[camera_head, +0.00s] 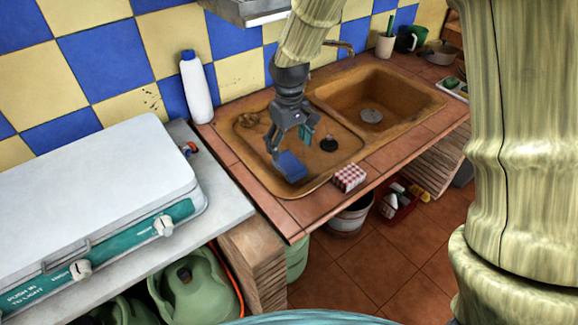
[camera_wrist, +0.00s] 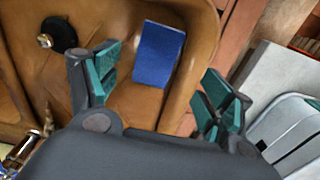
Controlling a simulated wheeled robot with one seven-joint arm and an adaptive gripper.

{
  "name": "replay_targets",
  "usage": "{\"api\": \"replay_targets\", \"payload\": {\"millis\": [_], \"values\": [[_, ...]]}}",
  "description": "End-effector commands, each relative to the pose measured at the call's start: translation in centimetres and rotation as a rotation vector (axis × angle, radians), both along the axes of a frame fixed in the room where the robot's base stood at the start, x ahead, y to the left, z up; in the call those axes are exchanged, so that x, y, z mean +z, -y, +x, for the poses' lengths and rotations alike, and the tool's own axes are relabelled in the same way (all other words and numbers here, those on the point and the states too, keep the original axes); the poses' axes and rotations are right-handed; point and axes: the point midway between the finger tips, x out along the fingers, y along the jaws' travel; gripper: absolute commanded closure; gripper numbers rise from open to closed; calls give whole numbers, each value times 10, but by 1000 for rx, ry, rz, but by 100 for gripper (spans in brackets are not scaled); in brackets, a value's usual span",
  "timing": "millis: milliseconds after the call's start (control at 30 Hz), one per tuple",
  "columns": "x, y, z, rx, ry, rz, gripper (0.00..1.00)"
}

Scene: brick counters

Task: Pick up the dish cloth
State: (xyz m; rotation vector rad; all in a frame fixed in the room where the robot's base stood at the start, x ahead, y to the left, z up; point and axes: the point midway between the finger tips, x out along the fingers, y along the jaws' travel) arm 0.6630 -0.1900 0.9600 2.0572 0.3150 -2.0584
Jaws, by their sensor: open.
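A blue folded-looking rectangle (camera_head: 291,166), which may be the dish cloth, lies in the near left part of the brown sink (camera_head: 245,165). It also shows in the wrist view (camera_wrist: 158,54), beyond and between the fingers. A red-and-white checkered block (camera_head: 349,177), possibly also a folded cloth, sits on the counter's front edge. I cannot tell for sure which is the dish cloth. My gripper (camera_head: 292,146) is open and empty, pointing down over the sink just above the blue piece. Its teal-padded fingers are spread in the wrist view (camera_wrist: 163,82), with a gap to the blue piece.
A white bottle (camera_head: 197,88) stands at the sink's back left corner. A white-lidded stove (camera_head: 95,200) occupies the left counter. Cups (camera_head: 386,42) and a pan (camera_head: 438,52) stand at the far right. The sink's raised rim surrounds the blue piece. A dark drain plug (camera_head: 328,144) lies nearby.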

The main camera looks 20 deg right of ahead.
Motion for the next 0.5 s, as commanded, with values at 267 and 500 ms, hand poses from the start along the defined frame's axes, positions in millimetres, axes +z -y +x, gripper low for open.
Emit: {"api": "replay_targets", "payload": {"millis": [267, 500], "values": [[-23, -1, 1, 2, 1, 0, 20], [-36, 0, 4, 2, -2, 0, 20]]}}
